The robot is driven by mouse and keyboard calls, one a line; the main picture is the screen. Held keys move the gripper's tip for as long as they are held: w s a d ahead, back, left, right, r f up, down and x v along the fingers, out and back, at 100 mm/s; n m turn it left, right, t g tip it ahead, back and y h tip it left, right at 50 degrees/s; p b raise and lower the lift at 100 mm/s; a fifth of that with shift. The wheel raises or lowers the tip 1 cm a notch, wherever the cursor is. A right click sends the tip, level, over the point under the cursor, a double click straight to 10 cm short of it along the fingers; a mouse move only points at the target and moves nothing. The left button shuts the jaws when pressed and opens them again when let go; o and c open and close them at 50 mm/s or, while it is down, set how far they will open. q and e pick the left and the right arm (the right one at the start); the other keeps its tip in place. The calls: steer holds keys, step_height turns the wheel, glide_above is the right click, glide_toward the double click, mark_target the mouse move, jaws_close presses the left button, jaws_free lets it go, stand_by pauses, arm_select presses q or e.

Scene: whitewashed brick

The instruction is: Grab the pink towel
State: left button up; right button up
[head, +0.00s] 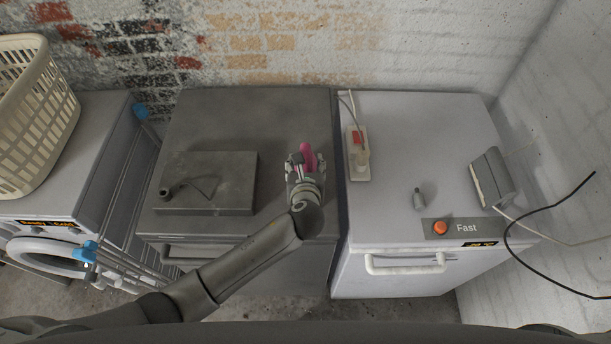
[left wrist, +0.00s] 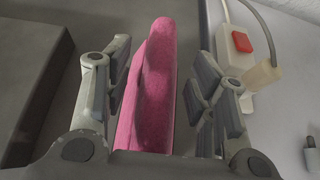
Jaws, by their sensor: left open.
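The pink towel (head: 307,154) lies on the top of the dark grey appliance (head: 230,110), near its right edge. In the left wrist view the towel (left wrist: 156,85) looks like a long, narrow folded piece standing between the two fingers. My left gripper (head: 304,164) is over the towel and open, with a finger on each side of it. In the left wrist view the gripper (left wrist: 160,85) shows a gap between the towel and the right finger; the left finger is closer to it. The towel's near end is hidden by the gripper. My right gripper is not in view.
A flat grey box with a cable (head: 225,180) lies left of my gripper. A power strip with a red switch (head: 358,153) lies close by on the white appliance (head: 440,120). A folded drying rack (head: 130,200) and laundry basket (head: 35,110) are at left.

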arm_select(q)
steer(key=shift+f, duration=0.1)
jaws_close()
stand_by(0.3)
steer(key=shift+w, duration=0.1)
